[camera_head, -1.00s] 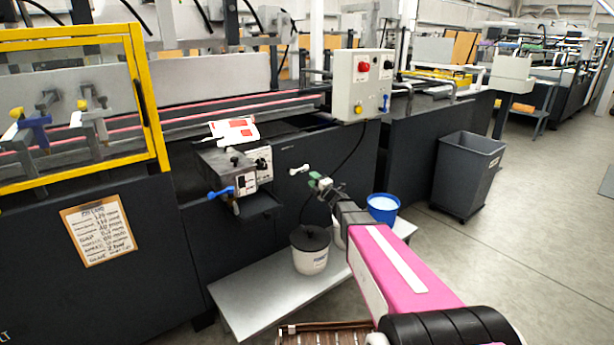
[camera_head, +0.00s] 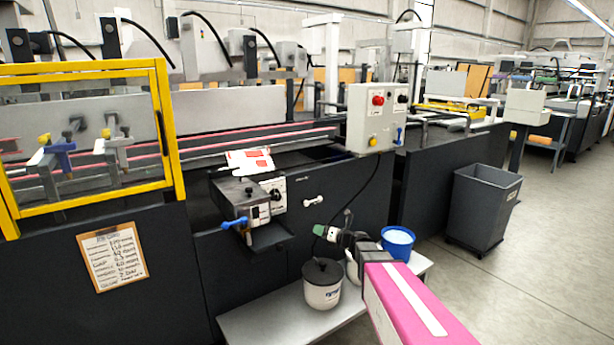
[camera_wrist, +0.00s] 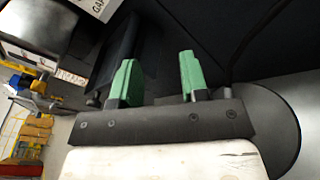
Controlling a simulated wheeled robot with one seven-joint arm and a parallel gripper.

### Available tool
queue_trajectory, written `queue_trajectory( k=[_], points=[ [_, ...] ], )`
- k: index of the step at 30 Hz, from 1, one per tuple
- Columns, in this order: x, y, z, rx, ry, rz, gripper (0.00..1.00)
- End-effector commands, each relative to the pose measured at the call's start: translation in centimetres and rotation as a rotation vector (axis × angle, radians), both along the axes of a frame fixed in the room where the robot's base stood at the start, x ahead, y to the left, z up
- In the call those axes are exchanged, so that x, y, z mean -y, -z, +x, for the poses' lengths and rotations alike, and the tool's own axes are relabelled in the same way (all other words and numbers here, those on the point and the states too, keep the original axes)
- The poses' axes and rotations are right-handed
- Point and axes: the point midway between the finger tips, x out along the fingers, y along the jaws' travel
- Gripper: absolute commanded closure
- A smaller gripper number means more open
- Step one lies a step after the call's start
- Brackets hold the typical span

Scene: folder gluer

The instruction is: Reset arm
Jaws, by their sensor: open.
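My gripper (camera_head: 326,231) is at the end of my pink arm, in front of the dark machine side, just above and beside the white pot with the black lid (camera_head: 322,284). In the wrist view, my gripper (camera_wrist: 160,75) shows two green fingers held apart with nothing between them. Behind the fingers is the dark machine panel. A dark round shape, perhaps the pot lid (camera_wrist: 268,130), shows at the right of the wrist view.
The pot and a blue bucket (camera_head: 397,243) stand on a low grey shelf (camera_head: 250,325). A glue unit (camera_head: 247,200) with a blue lever juts from the machine. A control box (camera_head: 377,118) is above. A grey bin (camera_head: 482,205) stands right, with open floor beyond.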

Motion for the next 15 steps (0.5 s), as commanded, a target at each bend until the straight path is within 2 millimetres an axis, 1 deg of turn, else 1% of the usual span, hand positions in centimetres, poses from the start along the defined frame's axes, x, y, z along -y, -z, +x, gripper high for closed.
queue_trajectory(
  k=[1, 7, 11, 15],
  points=[
    [-0.4, 0.4, -1.8, 0.065, -0.052, -0.119, 0.59],
    [-0.8, 3.3, -7.1, 0.345, -0.307, -0.587, 0.59],
    [-0.3, 5.2, -10.6, 0.528, -0.515, -0.858, 0.59],
    [1.1, 7.0, -14.3, 0.721, -0.778, -1.109, 0.59]
  ],
)
